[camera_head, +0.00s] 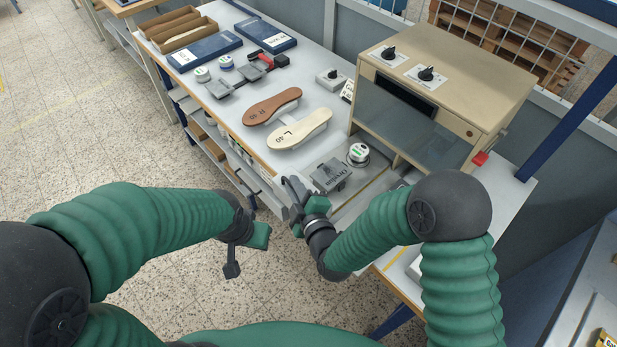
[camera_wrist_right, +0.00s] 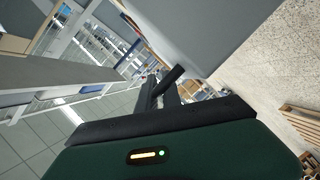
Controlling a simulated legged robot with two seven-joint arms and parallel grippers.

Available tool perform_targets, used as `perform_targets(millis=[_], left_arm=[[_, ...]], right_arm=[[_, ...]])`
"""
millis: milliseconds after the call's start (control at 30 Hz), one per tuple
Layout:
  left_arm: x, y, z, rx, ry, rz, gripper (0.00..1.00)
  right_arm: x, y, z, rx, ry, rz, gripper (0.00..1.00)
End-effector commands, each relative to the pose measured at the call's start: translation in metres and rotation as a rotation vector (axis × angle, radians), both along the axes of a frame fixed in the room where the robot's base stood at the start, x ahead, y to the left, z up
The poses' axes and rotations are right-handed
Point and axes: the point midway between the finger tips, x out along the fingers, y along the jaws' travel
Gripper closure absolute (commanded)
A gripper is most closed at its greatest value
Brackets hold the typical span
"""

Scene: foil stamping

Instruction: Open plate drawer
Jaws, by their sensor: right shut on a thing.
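The beige stamping machine (camera_head: 440,85) stands on the workbench. Its plate drawer (camera_head: 372,190) shows as a pale flat tray in front of its lower opening, at least partly out. My right gripper (camera_head: 295,200) is at the drawer's front edge, shut on what looks like the drawer handle; the contact is partly hidden. In the right wrist view its dark fingers (camera_wrist_right: 168,95) meet near a grey panel. My left gripper (camera_head: 244,252) hangs empty and open before the bench.
A brown sole (camera_head: 272,106) and a cream sole (camera_head: 300,128) lie left of the machine. Behind them are blue boxes (camera_head: 205,50), a grey fixture (camera_head: 240,80) and a cardboard tray (camera_head: 180,30). The floor left of the bench is clear.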

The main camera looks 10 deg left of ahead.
Motion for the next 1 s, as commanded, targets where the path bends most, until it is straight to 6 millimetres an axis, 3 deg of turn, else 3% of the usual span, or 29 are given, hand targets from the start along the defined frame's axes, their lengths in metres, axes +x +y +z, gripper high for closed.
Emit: perform_targets(millis=[133,533,567,600,1000], left_arm=[[0.0000,0.0000,-0.0013,0.000,0.000,0.000,0.64],[0.0000,0.0000,-0.0013,0.000,0.000,0.000,0.64],[0.0000,0.0000,-0.0013,0.000,0.000,0.000,0.64],[0.0000,-0.0001,-0.0013,0.000,0.000,0.000,0.64],[0.0000,0.0000,-0.0005,0.000,0.000,0.000,0.64]], right_arm=[[-0.0060,0.0084,0.0043,0.007,-0.010,0.005,1.00],[-0.0075,0.0094,0.0052,0.008,-0.010,0.004,1.00],[-0.0076,0.0095,0.0053,0.008,-0.010,0.004,0.88],[-0.0075,0.0094,0.0051,0.008,-0.010,0.004,0.83],[-0.0041,0.0060,0.0057,0.004,-0.007,0.001,0.82]])
